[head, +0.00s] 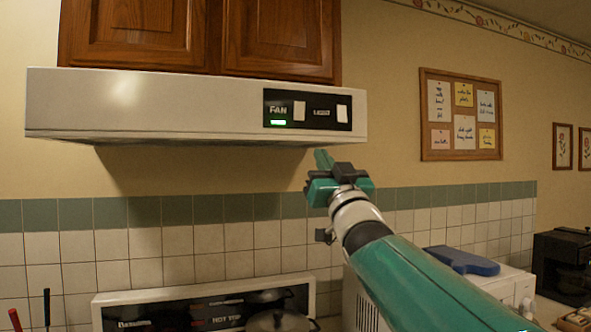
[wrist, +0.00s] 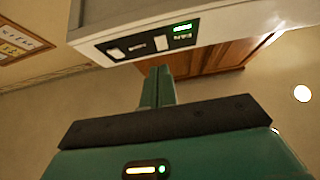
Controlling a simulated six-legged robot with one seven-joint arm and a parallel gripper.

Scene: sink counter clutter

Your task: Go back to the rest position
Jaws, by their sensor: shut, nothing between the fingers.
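My gripper (head: 323,160) is up in front of the wall, just below the right end of the range hood's front in the head view. Its fingers point up toward the hood. It is shut and empty; the closed green fingers also show in the wrist view (wrist: 157,88). The white range hood (head: 150,103) carries a black switch panel (head: 307,109) with a FAN switch and a second switch. A green light is lit under the FAN label, and it also shows in the wrist view (wrist: 182,28). I cannot tell the exact gap between fingertips and hood.
Wooden cabinets (head: 200,35) sit above the hood. Below is a stove back panel (head: 200,308) with dark pots in front. A white appliance (head: 505,283) with a blue item (head: 462,261) on top stands lower right, beside a black machine (head: 563,262). A note board (head: 461,115) hangs on the wall.

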